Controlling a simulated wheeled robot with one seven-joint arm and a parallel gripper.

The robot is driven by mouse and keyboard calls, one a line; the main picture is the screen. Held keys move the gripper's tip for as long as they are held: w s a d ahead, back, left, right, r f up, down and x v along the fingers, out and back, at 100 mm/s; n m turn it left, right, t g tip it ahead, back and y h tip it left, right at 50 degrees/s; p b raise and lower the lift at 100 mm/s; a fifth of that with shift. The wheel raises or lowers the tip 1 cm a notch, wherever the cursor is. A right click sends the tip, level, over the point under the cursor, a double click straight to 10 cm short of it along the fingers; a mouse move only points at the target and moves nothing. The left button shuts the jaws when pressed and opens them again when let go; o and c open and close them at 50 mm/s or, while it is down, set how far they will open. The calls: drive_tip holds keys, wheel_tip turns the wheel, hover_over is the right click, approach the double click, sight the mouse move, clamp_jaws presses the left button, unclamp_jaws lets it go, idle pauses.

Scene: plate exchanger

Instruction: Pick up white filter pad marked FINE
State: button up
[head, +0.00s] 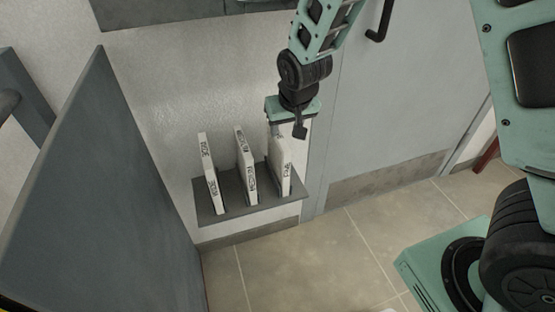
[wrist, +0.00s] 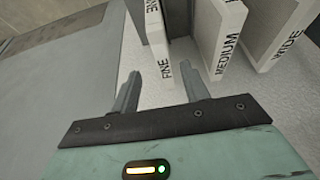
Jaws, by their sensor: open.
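The white filter pad marked FINE (head: 285,180) stands upright in the right slot of a dark grey rack (head: 235,209) in the head view. My gripper (head: 281,132) is just above its top end, pointing down, and hides part of it. In the wrist view, my gripper (wrist: 161,70) is open, and the FINE pad (wrist: 157,45) shows just past the fingertips, roughly in line with the gap between them. I cannot tell whether the pad's edge is between the fingers.
The MEDIUM pad (head: 247,175) and the WIDE pad (head: 210,180) stand in the same rack to the left. A grey panel (head: 100,190) rises at the left. A grey door (head: 385,95) with a black handle is right of the rack. The tiled floor in front is clear.

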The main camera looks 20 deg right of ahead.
sight(282, 140)
drive_tip(key=b+x, duration=0.1)
drive_tip(key=x, duration=0.4)
drive_tip(key=shift+f, duration=0.3)
drive_tip(key=shift+w+r+b+x, duration=0.1)
drive_tip(key=shift+w+b+x, duration=0.05)
drive_tip(key=shift+x, duration=0.75)
drive_tip(key=shift+w+r+b+x, duration=0.1)
drive_tip(key=shift+w+b+x, duration=0.1)
drive_tip(key=shift+x, duration=0.7)
drive_tip(key=shift+w+b+x, duration=0.15)
drive_tip(key=shift+x, duration=0.8)
drive_tip(key=shift+a+f, duration=0.15)
drive_tip(key=shift+f, duration=0.05)
drive_tip(key=shift+c, duration=0.3)
clamp_jaws()
